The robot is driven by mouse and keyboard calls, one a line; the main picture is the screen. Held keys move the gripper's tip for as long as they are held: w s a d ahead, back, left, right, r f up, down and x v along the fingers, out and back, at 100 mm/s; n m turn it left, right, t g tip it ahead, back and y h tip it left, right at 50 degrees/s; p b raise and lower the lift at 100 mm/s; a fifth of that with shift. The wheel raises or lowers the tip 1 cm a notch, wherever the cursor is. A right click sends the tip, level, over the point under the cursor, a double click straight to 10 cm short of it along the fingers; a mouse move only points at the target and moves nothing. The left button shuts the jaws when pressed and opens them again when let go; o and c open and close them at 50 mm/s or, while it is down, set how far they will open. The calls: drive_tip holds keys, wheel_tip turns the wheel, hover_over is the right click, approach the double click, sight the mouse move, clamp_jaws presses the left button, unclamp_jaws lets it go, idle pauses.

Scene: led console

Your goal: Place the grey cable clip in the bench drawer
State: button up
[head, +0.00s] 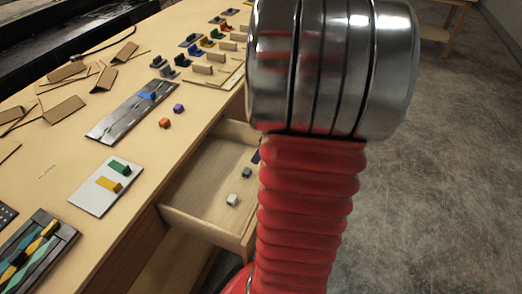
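The bench drawer (190,206) is pulled open from the bench's right side. A pale grey cube (232,199), a darker grey cube (247,172) and part of a dark blue piece (256,156) lie in it. Several small dark grey pieces, such as one dark grey piece (168,72) and another (182,60), stand on the bench top toward the back. They are shaped like clips, but I cannot tell which is the grey cable clip. My gripper is out of the picture. My red and silver arm hides the drawer's right part.
On the bench top (60,150) are a white plate (98,196) with green and yellow pieces, a metal strip (115,120) with a blue piece, an orange cube (165,123), a purple cube (178,108) and brown cardboard pieces (64,108). Open floor (440,180) lies right.

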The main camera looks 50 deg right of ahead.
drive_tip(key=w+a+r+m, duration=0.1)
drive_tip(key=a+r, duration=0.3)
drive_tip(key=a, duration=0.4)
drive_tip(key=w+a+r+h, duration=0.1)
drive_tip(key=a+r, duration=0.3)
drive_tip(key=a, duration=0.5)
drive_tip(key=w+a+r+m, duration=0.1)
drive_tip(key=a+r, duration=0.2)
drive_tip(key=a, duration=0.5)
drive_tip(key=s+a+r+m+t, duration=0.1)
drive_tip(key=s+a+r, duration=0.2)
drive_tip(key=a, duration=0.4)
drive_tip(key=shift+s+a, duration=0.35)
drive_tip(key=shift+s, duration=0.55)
